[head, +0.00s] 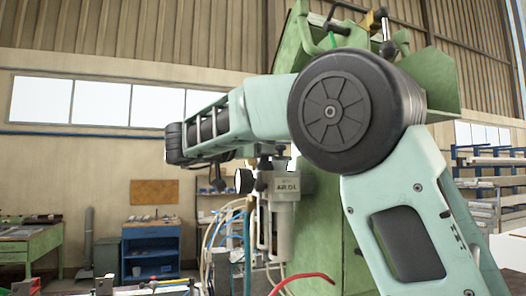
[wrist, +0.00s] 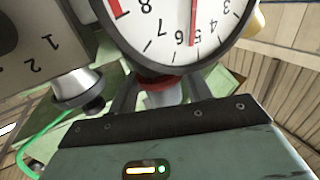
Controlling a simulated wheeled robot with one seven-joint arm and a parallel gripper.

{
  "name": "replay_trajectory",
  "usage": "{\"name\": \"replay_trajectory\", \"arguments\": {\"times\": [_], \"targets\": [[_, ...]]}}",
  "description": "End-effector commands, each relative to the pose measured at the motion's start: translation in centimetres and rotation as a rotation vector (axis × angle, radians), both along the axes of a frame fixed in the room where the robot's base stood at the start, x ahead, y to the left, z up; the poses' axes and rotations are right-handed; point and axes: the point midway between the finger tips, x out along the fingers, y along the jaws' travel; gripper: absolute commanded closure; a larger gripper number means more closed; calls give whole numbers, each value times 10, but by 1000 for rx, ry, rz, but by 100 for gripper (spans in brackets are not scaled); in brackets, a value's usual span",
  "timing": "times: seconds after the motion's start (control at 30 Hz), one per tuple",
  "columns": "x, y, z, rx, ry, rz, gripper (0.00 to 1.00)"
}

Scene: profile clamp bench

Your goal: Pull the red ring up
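In the wrist view, the red ring (wrist: 157,82) shows as a narrow band just under a large round gauge (wrist: 185,20). The gauge hides its upper part. A grey cylinder (wrist: 165,97) is below the ring. My gripper (wrist: 163,86) has its two dark fingers apart, one on each side of the ring and cylinder. I cannot tell whether the fingertips touch the ring. In the head view, the ring cannot be made out, and my arm covers much of the area around the air unit (head: 285,188).
The green machine frame (head: 328,220) stands right behind the air unit. Several hoses (head: 238,225) hang at its left, and a red hose (head: 305,277) curves below. In the wrist view, a numbered grey box (wrist: 30,45) and a metal knob (wrist: 77,87) are close at left.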

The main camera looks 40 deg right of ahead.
Motion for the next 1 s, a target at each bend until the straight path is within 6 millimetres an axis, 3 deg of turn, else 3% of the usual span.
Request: {"name": "replay_trajectory", "arguments": {"times": [0.03, 0.1, 0.6, 0.63, 0.7, 1.0], "targets": [[0, 0, 0, 0, 0, 0, 79], [0, 0, 0, 0, 0, 0, 92], [0, 0, 10, -3, -2, 1, 92], [0, 0, 10, -3, -2, 1, 46], [0, 0, 10, -2, -2, 1, 29], [0, 2, 8, -1, -1, 1, 29]]}}
